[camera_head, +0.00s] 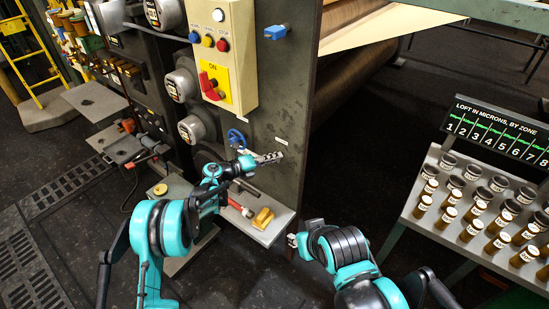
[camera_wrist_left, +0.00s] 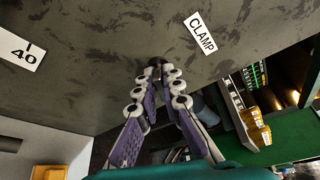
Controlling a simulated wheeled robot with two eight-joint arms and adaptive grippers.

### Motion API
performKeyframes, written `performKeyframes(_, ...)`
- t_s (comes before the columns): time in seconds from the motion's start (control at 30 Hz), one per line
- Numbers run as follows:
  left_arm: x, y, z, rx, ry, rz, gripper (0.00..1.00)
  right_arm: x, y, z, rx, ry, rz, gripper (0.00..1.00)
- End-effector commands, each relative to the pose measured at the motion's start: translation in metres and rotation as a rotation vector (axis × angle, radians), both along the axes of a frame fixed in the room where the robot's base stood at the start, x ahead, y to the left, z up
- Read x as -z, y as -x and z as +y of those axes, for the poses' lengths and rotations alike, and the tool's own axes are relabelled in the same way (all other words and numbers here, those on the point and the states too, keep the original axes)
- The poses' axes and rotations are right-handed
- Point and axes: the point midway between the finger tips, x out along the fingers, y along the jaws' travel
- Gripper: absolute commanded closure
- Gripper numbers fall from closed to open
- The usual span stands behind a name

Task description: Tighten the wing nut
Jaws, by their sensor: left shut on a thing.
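My left gripper (camera_head: 270,157) reaches the grey upright plate of the machine (camera_head: 283,110). In the left wrist view the fingers (camera_wrist_left: 158,72) close together at their tips on a small dark piece, the wing nut (camera_wrist_left: 156,62), against the plate. The fingers hide most of it, so its angle cannot be told. A white CLAMP label (camera_wrist_left: 201,32) is beside it on the plate. My right gripper (camera_head: 293,240) is low, right of the ledge, and largely hidden by its own arm; its fingers cannot be made out.
A blue handwheel (camera_head: 236,138) is just left of my left gripper. Above are a yellow control box (camera_head: 222,50) and a blue knob (camera_head: 276,31). A ledge (camera_head: 280,222) below carries a yellow block (camera_head: 263,218) and a red-handled tool. A rack of labelled jars (camera_head: 475,205) stands at right.

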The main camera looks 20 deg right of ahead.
Motion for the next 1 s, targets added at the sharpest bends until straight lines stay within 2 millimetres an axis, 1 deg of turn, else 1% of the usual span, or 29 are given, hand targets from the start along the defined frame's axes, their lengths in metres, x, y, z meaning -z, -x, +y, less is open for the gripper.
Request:
performKeyframes(0.03,0.003,0.003,-0.001,0.008,-0.006,0.0,1.0,0.0,0.0,0.0,0.0,0.0,0.0,0.65)
performKeyframes(0.1,0.003,0.003,-0.001,0.008,-0.006,0.0,0.8,0.0,0.0,0.0,0.0,0.0,0.0,0.65)
performKeyframes(0.13,0.003,0.002,-0.001,0.007,-0.006,0.0,0.72,0.0,0.0,0.0,0.0,0.0,0.0,0.65)
performKeyframes(0.43,0.001,0.001,0.0,0.002,-0.002,0.001,0.72,0.0,0.0,0.0,0.0,0.0,0.0,0.65)
performKeyframes(0.57,-0.001,0.003,0.009,0.001,-0.002,0.001,0.72,0.0,0.0,0.0,0.0,0.0,0.0,0.65)
performKeyframes(0.67,-0.004,0.008,0.026,-0.002,-0.001,0.0,0.72,0.0,0.0,0.0,0.0,0.0,0.0,0.65)
performKeyframes(0.9,-0.013,0.024,0.076,0.0,-0.002,0.001,0.72,0.0,0.0,0.0,0.0,0.0,0.0,0.65)
performKeyframes(1.0,-0.016,0.03,0.092,0.001,-0.002,0.001,0.72,0.0,0.0,0.0,0.0,0.0,0.0,0.65)
